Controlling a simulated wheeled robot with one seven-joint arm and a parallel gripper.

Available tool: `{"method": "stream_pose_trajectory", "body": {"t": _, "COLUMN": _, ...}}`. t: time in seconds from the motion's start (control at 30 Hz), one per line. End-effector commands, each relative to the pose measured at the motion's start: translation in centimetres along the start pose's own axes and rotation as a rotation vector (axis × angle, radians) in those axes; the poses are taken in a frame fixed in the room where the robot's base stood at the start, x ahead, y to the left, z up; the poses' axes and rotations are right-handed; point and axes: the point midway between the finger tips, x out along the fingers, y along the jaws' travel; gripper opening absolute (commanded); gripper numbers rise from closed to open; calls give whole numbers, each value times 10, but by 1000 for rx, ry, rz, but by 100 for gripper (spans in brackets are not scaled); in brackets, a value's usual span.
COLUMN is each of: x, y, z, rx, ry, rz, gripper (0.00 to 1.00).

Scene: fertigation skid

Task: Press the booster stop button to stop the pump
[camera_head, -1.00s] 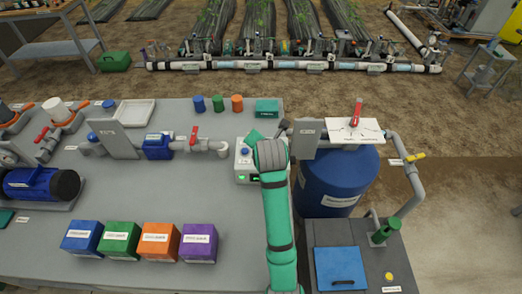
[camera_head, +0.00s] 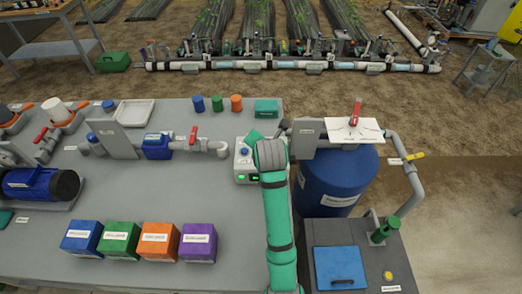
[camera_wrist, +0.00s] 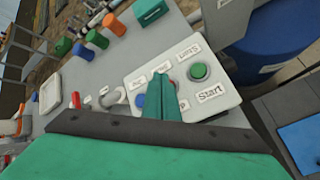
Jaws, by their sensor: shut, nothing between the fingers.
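The white control box (camera_head: 242,170) stands on the grey bench, partly hidden by my arm in the head view; green lit marks show on its front. In the wrist view its top panel (camera_wrist: 226,98) carries a green button (camera_wrist: 198,72) beside a "Start" label and a blue button (camera_wrist: 139,100). I cannot tell whether the fingertips touch the panel or a button.
Pipework with a red-handled valve (camera_head: 194,137) lies left of the box. Several coloured boxes line the bench front, including a purple one (camera_head: 199,243). The bench between is clear.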

Motion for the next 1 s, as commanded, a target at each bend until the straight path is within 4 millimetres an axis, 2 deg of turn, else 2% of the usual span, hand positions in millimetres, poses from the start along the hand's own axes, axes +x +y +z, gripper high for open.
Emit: {"method": "stream_pose_trajectory", "body": {"t": 1.0, "x": 7, "y": -5, "z": -4, "rx": 2, "ry": -1, "rz": -1, "gripper": 0}}
